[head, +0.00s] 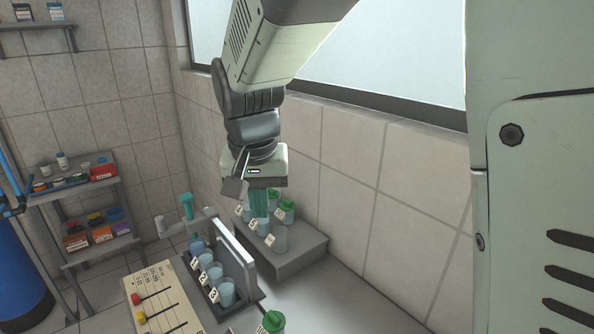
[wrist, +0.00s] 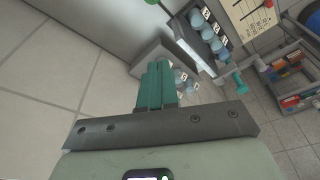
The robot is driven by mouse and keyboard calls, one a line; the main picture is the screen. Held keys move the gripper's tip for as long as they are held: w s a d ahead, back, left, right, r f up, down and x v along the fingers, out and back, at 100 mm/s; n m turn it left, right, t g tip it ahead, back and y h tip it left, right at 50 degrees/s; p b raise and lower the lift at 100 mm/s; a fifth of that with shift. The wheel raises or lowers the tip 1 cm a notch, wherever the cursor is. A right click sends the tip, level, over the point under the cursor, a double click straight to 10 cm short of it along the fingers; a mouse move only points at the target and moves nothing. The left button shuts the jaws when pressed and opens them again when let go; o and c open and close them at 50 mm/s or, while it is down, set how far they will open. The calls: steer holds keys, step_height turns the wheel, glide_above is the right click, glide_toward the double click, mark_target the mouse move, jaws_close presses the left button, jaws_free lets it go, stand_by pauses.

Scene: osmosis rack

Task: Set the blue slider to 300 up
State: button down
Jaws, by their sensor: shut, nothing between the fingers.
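The slider panel (head: 158,284) is a cream board with dark slots and a printed scale, at the bottom left of the head view and cut off by the frame edge. A red knob (head: 136,299) and a yellow knob (head: 141,317) show at its left side. No blue slider can be made out; that part may lie outside the frame. The panel also shows at the top right of the wrist view (wrist: 247,14). My gripper (head: 259,214) has teal fingers, shut and empty, pointing down well above and right of the panel. The fingers also show in the wrist view (wrist: 157,66).
A rack of numbered cups (head: 228,296) stands between the panel and my gripper, with an upright grey frame (head: 238,250) and a teal handle (head: 187,200). Green-capped jars stand on a grey step (head: 300,258) by the wall. A shelf (head: 80,185) stands left.

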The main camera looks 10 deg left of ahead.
steer(key=a+f+n+h, duration=0.1)
steer(key=a+f, duration=0.6)
steer(key=a, duration=0.5)
steer(key=s+a+f+n+t, duration=0.4)
steer(key=s+a+f, duration=1.3)
steer(key=a+f, duration=0.3)
steer(key=shift+s+a+n+t, duration=0.3)
steer(key=shift+a+n+t, duration=0.1)
steer(key=shift+a, duration=0.5)
steer(key=w+d+f, duration=0.3)
steer(key=w+f, duration=0.5)
steer(key=w, duration=0.1)
steer(key=shift+d, duration=0.25)
